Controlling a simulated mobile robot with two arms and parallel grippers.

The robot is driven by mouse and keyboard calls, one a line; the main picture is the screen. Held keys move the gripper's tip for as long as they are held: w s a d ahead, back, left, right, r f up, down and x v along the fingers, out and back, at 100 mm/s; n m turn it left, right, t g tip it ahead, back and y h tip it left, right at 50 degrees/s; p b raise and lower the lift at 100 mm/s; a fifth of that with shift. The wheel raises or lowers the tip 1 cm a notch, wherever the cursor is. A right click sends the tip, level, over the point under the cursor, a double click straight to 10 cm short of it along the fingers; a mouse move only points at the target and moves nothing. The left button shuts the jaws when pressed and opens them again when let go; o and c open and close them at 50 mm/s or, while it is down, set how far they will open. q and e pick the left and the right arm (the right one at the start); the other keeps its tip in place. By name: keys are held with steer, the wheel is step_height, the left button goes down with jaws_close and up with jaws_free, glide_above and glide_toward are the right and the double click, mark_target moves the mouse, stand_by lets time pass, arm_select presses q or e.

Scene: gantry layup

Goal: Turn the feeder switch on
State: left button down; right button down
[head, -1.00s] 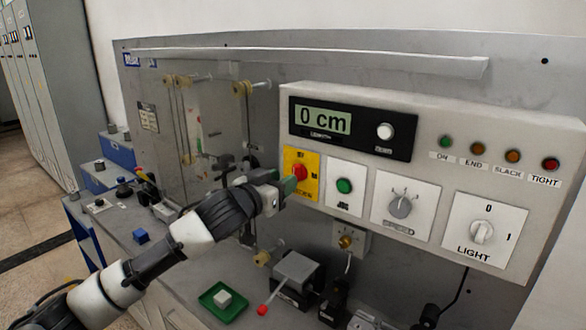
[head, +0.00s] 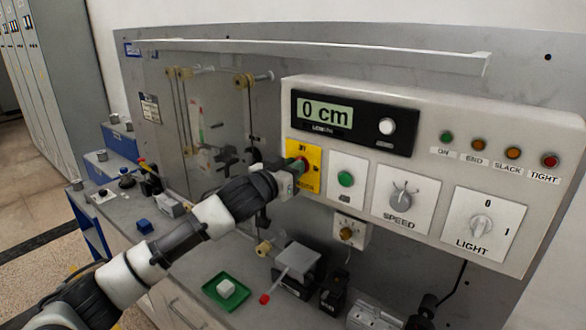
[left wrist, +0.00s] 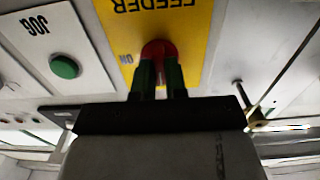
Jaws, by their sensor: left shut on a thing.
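The feeder switch is a red knob (left wrist: 159,49) on a yellow plate (head: 303,150) at the left end of the control panel. In the left wrist view the plate reads FEEDER and ON, upside down. My left gripper (head: 297,168) is at the knob, and its two green fingers (left wrist: 160,78) are shut on it from either side. In the head view the gripper covers most of the knob, so its exact turn angle cannot be told. My right gripper is not in view.
Right of the feeder plate are a green jog button (head: 345,179), a speed knob (head: 403,196) and a light switch (head: 481,226). The display (head: 325,111) reads 0 cm. Below are a green tray (head: 207,291) with a white block and a grey box (head: 298,262) with a red-tipped lever.

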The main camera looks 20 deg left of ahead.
arm_select(q)
steer(key=shift+m, duration=0.4)
steer(key=m+p, duration=0.2)
steer(key=m, duration=0.3)
steer(key=m+p, duration=0.3)
steer(key=m, duration=0.3)
steer(key=m+p, duration=0.2)
steer(key=m, duration=0.3)
steer(key=shift+s+d+f+m+p, duration=0.15)
steer(key=shift+f+m+p, duration=0.1)
steer(key=shift+m+p, duration=0.15)
steer(key=shift+m, duration=0.3)
steer(key=c, duration=1.2)
jaws_free()
steer(key=shift+o, duration=0.2)
